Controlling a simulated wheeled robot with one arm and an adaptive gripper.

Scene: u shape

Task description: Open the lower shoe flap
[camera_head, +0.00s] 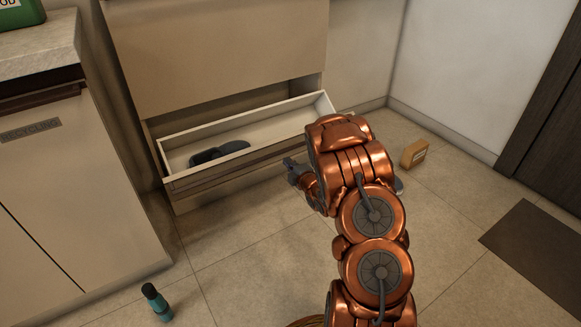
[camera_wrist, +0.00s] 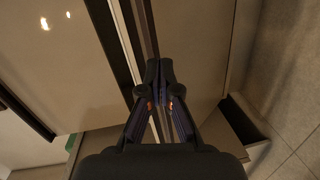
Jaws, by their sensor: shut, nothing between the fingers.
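The lower shoe flap (camera_head: 262,127) is tilted out from the cabinet, and its pale inside shows. A dark shoe (camera_head: 222,152) lies in its left part. A dark strip runs along the flap's front top edge. My gripper (camera_head: 291,166) is just in front of the flap's right end, partly hidden by my copper arm; I cannot tell from here if it touches. In the wrist view my gripper (camera_wrist: 160,70) is shut and empty, its tips over or close to a dark-edged panel strip (camera_wrist: 143,40).
The upper flap (camera_head: 215,45) is closed above. A cabinet (camera_head: 70,175) stands at the left. The middle floor is clear.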

